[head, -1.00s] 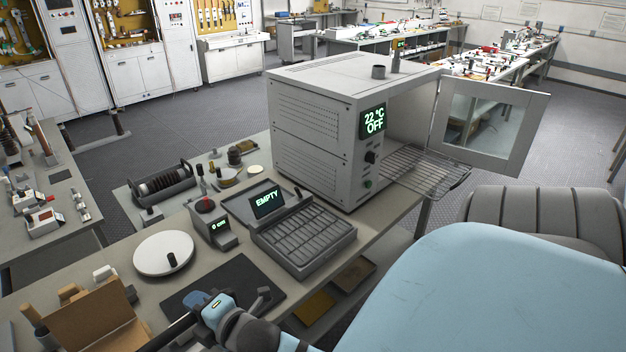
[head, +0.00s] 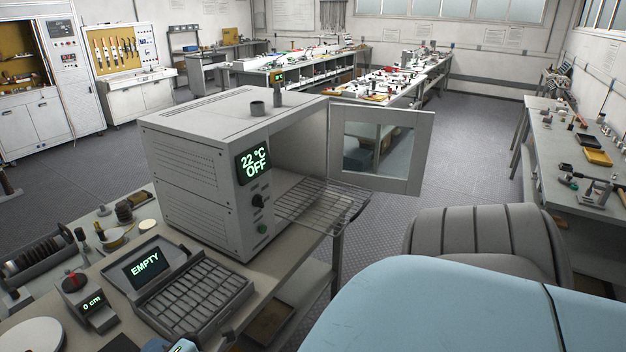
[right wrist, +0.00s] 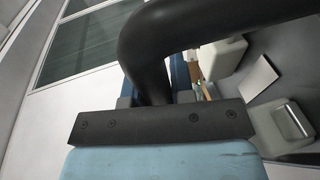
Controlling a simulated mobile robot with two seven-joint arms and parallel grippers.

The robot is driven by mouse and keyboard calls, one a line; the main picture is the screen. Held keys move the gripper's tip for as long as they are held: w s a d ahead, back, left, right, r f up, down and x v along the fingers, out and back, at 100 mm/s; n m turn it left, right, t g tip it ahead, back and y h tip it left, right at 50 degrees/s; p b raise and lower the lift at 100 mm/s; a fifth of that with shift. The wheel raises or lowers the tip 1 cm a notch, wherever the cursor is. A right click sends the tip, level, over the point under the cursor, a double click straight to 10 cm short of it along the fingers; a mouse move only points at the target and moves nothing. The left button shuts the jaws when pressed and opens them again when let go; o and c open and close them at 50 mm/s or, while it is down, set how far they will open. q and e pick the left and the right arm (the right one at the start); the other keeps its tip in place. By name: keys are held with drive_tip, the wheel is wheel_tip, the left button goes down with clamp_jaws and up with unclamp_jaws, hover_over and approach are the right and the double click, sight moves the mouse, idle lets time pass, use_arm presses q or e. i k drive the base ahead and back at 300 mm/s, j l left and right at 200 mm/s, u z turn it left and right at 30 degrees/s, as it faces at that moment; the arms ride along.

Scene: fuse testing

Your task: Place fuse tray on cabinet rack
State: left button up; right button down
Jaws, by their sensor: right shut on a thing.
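The cabinet (head: 190,180) is a grey box-shaped oven on the table, its display reading 22 °C OFF. Its door (head: 400,185) stands open to the right. A bare wire rack (head: 322,203) sticks out of its open side. A grey unit with a compartmented top (head: 190,298) stands in front of it, beside a screen reading EMPTY. My right gripper (right wrist: 158,98) is shut on a thick dark curved bar (right wrist: 147,45). I cannot tell whether the bar is part of the fuse tray. My left gripper is not in view.
A 0 cm gauge (head: 90,300), a white disc (head: 32,337) and a coil device (head: 45,255) stand on the table at left. Open floor (head: 460,150) lies behind the door.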

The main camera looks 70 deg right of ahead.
sight(318, 198)
drive_tip(key=k+l+z, duration=0.2)
drive_tip(key=l+z, duration=0.15)
drive_tip(key=l, duration=0.95)
drive_tip(key=l+z, duration=0.35)
drive_tip(key=l, duration=1)
